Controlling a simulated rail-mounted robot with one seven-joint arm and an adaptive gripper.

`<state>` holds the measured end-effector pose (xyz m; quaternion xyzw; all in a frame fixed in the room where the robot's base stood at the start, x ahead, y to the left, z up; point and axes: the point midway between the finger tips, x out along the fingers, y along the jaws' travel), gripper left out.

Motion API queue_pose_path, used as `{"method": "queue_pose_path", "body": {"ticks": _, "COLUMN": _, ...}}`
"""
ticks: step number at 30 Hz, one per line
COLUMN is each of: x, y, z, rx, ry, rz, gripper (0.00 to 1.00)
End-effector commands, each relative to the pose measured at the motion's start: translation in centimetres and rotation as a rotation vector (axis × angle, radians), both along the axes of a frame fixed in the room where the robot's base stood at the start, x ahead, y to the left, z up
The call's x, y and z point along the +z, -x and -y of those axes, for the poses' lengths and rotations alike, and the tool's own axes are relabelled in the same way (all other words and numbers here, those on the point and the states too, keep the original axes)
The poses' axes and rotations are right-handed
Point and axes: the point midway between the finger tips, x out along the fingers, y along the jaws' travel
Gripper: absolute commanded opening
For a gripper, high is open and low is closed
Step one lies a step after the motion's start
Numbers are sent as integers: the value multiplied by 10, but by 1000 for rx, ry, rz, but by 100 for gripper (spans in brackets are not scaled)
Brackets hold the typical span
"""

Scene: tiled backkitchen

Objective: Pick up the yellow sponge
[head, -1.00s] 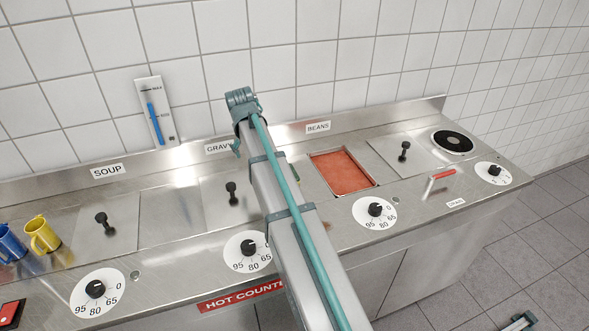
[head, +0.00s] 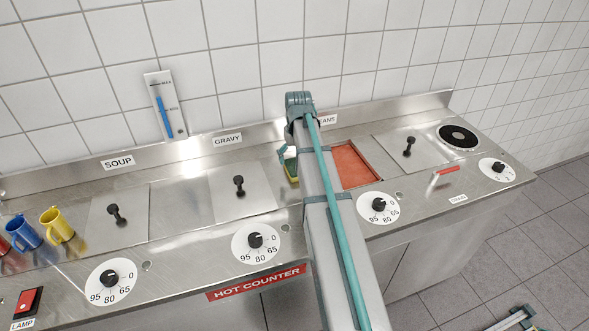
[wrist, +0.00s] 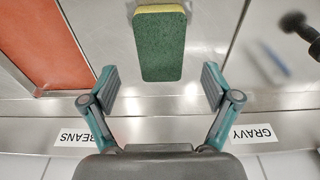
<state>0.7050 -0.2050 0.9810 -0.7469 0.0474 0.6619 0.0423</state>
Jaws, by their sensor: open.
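The yellow sponge (wrist: 159,45) lies on the steel counter with its green scouring side up in the wrist view; a thin yellow edge shows along its top and side. In the head view a small part of the sponge (head: 291,168) shows just left of my arm, between the gravy lid and the beans well. My gripper (wrist: 160,88) is open and empty. The sponge's lower end reaches between its spread fingertips, with a gap on each side. In the head view my arm hides most of the gripper.
The open beans well (head: 357,166) with orange-red contents lies right of the sponge in the head view. The gravy lid (head: 243,196) with a black knob is to the left. The tiled wall and raised back ledge (head: 245,128) stand behind.

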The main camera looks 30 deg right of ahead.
Motion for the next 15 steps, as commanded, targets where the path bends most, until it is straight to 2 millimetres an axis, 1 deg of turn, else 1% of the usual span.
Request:
{"method": "queue_pose_path", "body": {"ticks": 5, "x": -10, "y": 0, "z": -1, "rx": 0, "ry": 0, "rz": -2, "gripper": 88}}
{"method": "queue_pose_path", "body": {"ticks": 12, "x": -37, "y": -3, "z": -1, "rx": 0, "ry": 0, "rz": -2, "gripper": 88}}
{"method": "queue_pose_path", "body": {"ticks": 15, "x": -45, "y": -4, "z": -1, "rx": 0, "ry": 0, "rz": -1, "gripper": 88}}
